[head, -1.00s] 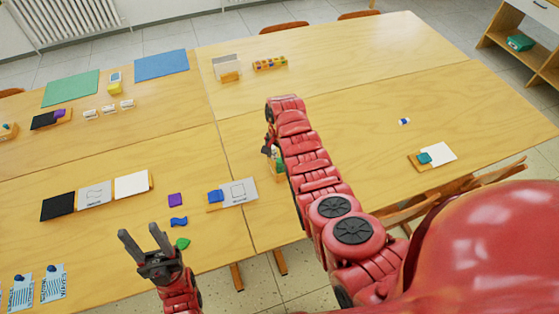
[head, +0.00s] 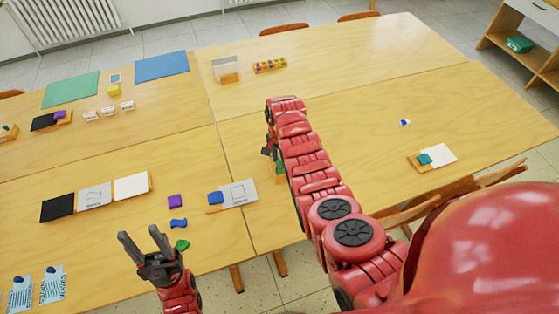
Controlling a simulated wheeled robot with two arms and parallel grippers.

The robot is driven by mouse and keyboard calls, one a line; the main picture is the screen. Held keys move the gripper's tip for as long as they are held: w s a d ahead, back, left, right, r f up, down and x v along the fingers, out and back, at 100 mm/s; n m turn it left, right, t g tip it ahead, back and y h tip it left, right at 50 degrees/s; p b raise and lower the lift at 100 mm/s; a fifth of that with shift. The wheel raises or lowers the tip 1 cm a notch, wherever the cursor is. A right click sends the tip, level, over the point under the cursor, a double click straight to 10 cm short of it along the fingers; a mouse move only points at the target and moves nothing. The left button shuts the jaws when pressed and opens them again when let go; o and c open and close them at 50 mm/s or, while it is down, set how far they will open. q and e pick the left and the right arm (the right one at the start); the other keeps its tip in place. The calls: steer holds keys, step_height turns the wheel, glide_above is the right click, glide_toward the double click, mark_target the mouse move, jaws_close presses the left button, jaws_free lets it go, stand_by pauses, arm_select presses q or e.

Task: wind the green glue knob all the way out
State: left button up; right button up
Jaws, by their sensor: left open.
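My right gripper (head: 268,150) is at the end of the red arm over the middle table. It points down beside a small green item on a wooden block (head: 279,172), mostly hidden behind the arm. This may be the glue with its green knob. I cannot tell whether the fingers touch it or how far they are apart. My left gripper (head: 146,246) is open and empty, above the near edge of the left table, with its two fingers spread.
The right table is mostly clear around a white card (head: 439,154).

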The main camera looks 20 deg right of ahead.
steer(key=shift+c, duration=1.4)
steer(key=shift+r+m+p, duration=0.1)
steer(key=shift+m+p, duration=0.3)
steer(key=shift+m, duration=0.7)
steer(key=m+p, duration=0.1)
steer(key=m, duration=0.2)
steer(key=shift+m, duration=0.4)
steer(key=o, duration=1.4)
steer(key=shift+o, duration=0.2)
